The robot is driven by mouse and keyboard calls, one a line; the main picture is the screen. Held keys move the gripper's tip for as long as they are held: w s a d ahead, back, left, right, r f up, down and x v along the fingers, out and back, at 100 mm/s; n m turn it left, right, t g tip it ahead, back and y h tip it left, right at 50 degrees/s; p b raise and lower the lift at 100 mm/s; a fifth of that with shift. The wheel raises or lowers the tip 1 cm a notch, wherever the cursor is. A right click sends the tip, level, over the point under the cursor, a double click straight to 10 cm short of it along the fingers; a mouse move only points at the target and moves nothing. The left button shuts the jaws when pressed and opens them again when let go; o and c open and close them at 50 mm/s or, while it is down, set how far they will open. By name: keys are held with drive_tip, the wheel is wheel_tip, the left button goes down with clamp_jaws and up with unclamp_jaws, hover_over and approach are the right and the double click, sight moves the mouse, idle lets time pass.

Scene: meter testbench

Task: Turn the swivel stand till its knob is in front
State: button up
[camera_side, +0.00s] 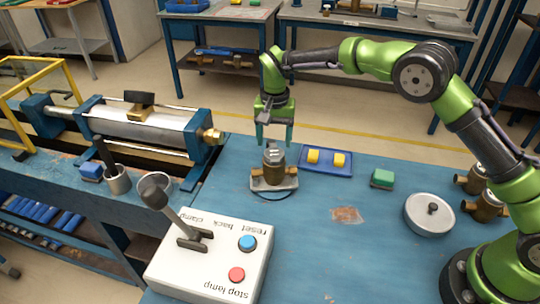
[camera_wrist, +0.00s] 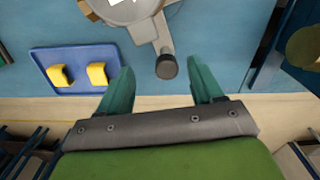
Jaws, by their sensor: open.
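The swivel stand (camera_side: 288,184) is a grey metal base on the blue table, carrying a brown and grey meter (camera_side: 273,160). In the wrist view the meter (camera_wrist: 122,10) is cut off by the top edge. A short grey arm of the stand (camera_wrist: 156,38) ends in a dark round knob (camera_wrist: 167,67). The knob is on the far side from the side camera, where I cannot make it out. My gripper (camera_side: 274,146) points down at the stand, open. In the wrist view the knob lies between the fingertips (camera_wrist: 160,70), with gaps on both sides.
A blue tray (camera_side: 331,170) with two yellow blocks lies close beside the stand. A green block (camera_side: 382,178), a round grey lidded disc (camera_side: 430,214) and brass fittings (camera_side: 486,207) are farther right. A control box (camera_side: 210,262) with a lever stands in front. A cylinder bench (camera_side: 145,125) is left.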

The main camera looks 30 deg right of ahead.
drive_tip(key=shift+d, duration=0.1)
drive_tip(key=shift+s+d, duration=0.2)
drive_tip(key=shift+d, duration=0.1)
drive_tip(key=shift+s+d, duration=0.5)
drive_tip(key=o, duration=0.4)
drive_tip(key=shift+o, duration=0.2)
drive_tip(key=shift+r, duration=2.75)
